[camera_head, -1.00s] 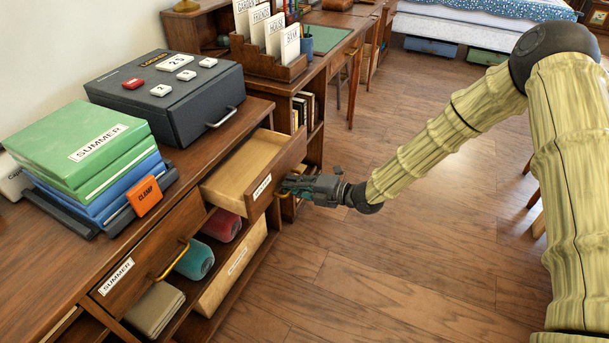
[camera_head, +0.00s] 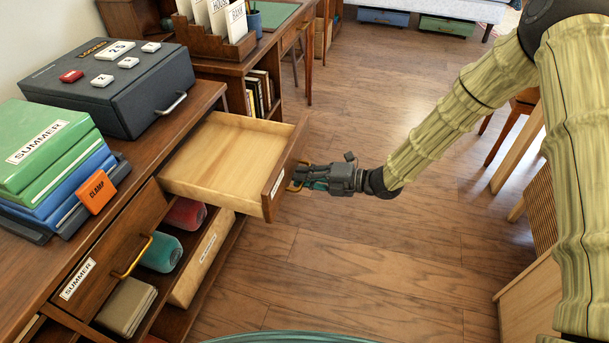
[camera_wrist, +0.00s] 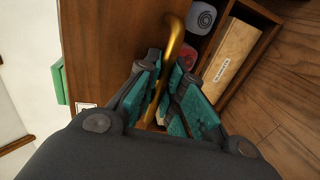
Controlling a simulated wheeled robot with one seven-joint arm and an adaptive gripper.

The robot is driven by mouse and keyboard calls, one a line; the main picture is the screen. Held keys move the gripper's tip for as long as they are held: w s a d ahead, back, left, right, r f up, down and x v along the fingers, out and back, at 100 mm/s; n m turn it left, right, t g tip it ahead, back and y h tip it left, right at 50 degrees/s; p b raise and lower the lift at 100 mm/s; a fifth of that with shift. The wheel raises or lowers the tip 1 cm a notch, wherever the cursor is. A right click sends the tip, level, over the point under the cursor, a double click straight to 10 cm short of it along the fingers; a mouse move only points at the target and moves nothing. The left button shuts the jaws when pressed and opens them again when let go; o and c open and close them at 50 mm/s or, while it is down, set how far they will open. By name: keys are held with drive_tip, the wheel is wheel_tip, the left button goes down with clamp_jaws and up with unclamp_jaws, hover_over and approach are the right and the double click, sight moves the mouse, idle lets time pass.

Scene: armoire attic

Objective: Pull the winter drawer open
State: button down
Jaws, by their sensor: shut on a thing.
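The open drawer (camera_head: 226,150) stands far out of the dresser, and its wooden inside is empty. Its front carries a small white label (camera_head: 278,183) that is too small to read in the head view. My gripper (camera_head: 303,180) is at the drawer's front, shut on its brass handle. In the wrist view the brass handle (camera_wrist: 172,65) runs between the teal finger pads of my gripper (camera_wrist: 168,95). A closed drawer labelled SUMMER (camera_head: 108,250), with its own brass handle, sits nearer in the same dresser.
A dark lockbox (camera_head: 110,82) and a stack of green and blue folders with an orange clamp (camera_head: 96,191) stand on the dresser top. Shelves below hold rolled cloths (camera_head: 163,252) and a labelled wooden box (camera_head: 203,262). Wooden furniture (camera_head: 530,290) stands at right. Open floor lies between.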

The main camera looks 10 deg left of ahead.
drive_tip(key=shift+w, duration=0.15)
drive_tip(key=c, duration=1.8)
unclamp_jaws()
drive_tip(key=shift+d, duration=0.1)
drive_tip(key=v, duration=1.2)
